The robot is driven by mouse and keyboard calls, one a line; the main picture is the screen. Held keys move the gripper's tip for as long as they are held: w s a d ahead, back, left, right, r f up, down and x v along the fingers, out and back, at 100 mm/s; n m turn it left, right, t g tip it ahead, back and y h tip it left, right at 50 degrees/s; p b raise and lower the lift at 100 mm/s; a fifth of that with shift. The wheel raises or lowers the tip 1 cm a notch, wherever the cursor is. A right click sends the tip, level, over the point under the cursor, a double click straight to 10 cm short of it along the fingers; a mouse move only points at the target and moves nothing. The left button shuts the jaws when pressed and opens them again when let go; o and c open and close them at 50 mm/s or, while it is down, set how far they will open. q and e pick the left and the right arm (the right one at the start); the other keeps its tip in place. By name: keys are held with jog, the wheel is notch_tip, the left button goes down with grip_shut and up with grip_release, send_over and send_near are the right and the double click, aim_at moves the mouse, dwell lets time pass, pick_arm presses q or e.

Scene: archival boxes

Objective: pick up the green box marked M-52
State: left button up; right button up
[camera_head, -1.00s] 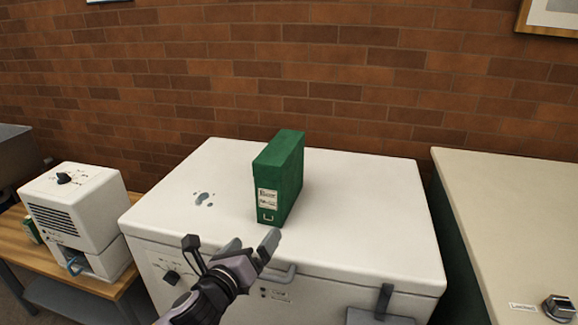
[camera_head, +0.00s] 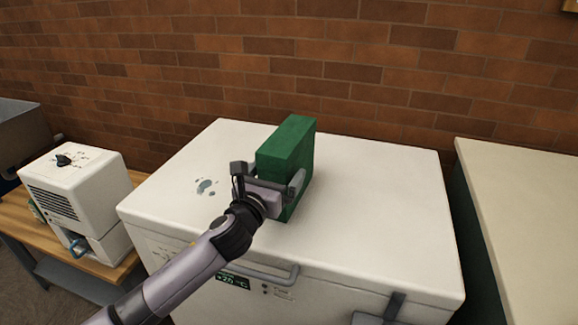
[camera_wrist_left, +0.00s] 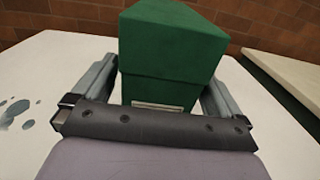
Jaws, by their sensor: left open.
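The green box (camera_head: 288,148) stands upright on the white chest freezer (camera_head: 375,190). My left gripper (camera_head: 270,180) is at the box's near end, its fingers open on either side of it. In the left wrist view the green box (camera_wrist_left: 168,62) fills the space between the two fingers (camera_wrist_left: 160,88). A strip of the label on its near face shows just above the gripper body; the marking cannot be read now. Gaps show between the fingers and the box sides.
A white appliance (camera_head: 75,200) stands on a wooden table (camera_head: 150,180) at left. A pale-topped cabinet (camera_head: 520,190) stands at right. Blue-grey spots (camera_head: 206,187) mark the freezer lid. A brick wall (camera_head: 300,60) is behind. The lid's right side is clear.

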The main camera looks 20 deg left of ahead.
pick_arm(q)
jog(key=shift+w+d, duration=0.15)
jog(key=shift+w, duration=1.3)
jog(key=c, duration=1.2)
jog(key=shift+r, duration=0.1)
jog(key=shift+c, duration=1.4)
jog(key=shift+r, duration=0.1)
